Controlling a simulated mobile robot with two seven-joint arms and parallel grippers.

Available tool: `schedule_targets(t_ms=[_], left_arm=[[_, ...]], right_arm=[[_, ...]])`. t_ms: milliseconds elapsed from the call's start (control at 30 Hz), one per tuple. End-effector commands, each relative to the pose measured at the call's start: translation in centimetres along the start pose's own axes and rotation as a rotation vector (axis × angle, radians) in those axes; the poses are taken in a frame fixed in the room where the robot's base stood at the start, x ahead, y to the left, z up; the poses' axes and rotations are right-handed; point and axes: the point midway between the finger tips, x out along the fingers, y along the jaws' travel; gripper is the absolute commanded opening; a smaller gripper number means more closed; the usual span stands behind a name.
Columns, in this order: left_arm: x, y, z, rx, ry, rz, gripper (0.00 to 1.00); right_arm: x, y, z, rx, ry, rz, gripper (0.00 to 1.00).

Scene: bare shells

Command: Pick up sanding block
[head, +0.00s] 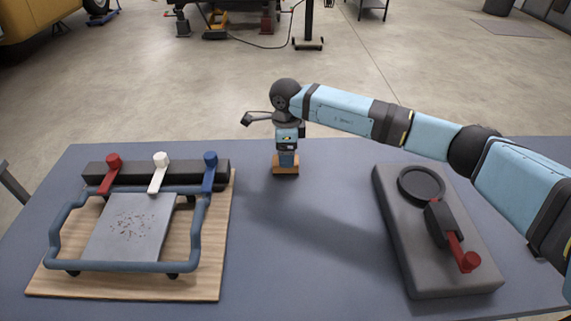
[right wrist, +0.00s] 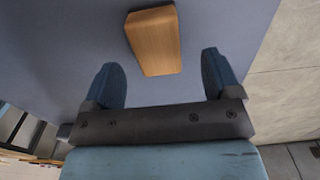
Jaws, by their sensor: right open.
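The sanding block (right wrist: 155,40) is a wooden, orange-brown block lying on the blue-grey table. In the head view the sanding block (head: 285,170) shows just below my right gripper (head: 287,159), near the table's far edge. In the right wrist view my right gripper (right wrist: 161,76) has its two blue fingers spread apart with nothing between them. The block lies beyond the fingertips, roughly centred between them and slightly tilted in the picture. How high the fingers are above it is hard to tell. My left gripper does not show.
At left, a wooden board (head: 222,250) carries a metal plate, a blue tubular frame and red, white and blue levers. At right stands a dark grey base (head: 440,270) with a round ring and a red-tipped lever. The table (head: 310,260) between them is clear.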

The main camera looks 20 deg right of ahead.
Motion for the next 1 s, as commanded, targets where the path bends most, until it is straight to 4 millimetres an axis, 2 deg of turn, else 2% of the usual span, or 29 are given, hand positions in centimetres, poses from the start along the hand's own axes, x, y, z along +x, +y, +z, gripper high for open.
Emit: schedule_targets(t_ms=[233,467,500,733,1000], left_arm=[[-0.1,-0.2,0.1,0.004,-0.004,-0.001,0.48],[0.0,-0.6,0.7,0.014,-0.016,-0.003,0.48],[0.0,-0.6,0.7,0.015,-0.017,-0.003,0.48],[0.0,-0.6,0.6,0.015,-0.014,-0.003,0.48],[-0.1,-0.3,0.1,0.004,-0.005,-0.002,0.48]], right_arm=[[3.7,0.4,0.1,0.000,0.000,0.002,0.83],[4.1,0.4,0.1,-0.001,-0.001,0.000,0.83],[4.1,0.4,0.1,-0.001,-0.001,0.000,0.81],[4.1,0.4,0.1,-0.001,0.000,0.000,0.28],[4.0,0.3,0.1,0.000,-0.001,0.000,0.28]])
